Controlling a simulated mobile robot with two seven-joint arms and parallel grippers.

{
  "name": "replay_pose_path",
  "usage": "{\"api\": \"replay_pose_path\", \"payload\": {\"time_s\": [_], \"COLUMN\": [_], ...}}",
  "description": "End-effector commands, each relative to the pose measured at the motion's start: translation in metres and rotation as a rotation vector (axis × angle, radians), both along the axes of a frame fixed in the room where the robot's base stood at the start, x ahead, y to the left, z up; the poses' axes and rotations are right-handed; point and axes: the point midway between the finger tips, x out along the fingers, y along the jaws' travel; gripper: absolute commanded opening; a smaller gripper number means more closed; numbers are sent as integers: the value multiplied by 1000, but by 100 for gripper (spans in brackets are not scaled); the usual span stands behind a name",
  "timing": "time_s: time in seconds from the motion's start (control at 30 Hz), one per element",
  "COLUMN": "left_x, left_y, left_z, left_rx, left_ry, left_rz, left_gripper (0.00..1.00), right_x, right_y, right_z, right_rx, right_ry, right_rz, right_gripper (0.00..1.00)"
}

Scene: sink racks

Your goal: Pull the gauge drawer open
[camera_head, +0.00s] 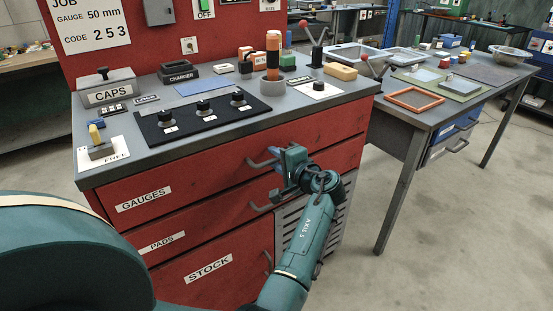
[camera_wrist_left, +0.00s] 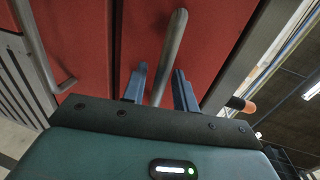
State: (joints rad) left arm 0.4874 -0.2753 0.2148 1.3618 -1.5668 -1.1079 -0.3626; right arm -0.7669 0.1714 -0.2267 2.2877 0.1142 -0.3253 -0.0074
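The gauge drawer (camera_head: 215,184) is the red top drawer labelled GAUGES, and its front looks flush with the cabinet. Its grey bar handle (camera_head: 262,161) is partly hidden by my left gripper (camera_head: 287,164), which is at the handle's right part. In the left wrist view, the handle (camera_wrist_left: 174,45) runs between the two blue fingers of my left gripper (camera_wrist_left: 160,90). The fingers are apart, with a visible gap on each side of the bar. My right gripper is not in view.
Below are the PADS drawer (camera_head: 200,232) and the STOCK front (camera_head: 215,270), each with a handle. The counter (camera_head: 185,143) above holds a black knob panel (camera_head: 200,118) and several blocks. A side table (camera_head: 425,115) stands right, with open floor (camera_head: 450,220) in front.

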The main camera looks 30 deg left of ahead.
Motion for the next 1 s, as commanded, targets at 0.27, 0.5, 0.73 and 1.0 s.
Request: {"api": "replay_pose_path", "payload": {"time_s": [0.27,0.5,0.73,1.0], "left_x": [0,0,0,0], "left_y": [0,0,0,5], "left_z": [0,0,0,0], "left_rx": [-1,-1,-1,-2], "left_ry": [0,0,0,1], "left_rz": [0,0,0,1], "left_gripper": [6,0,0,0], "right_x": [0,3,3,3], "right_y": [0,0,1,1], "right_z": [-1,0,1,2], "right_rx": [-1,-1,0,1], "right_ry": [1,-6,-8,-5], "right_rz": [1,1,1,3], "right_gripper": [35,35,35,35]}}
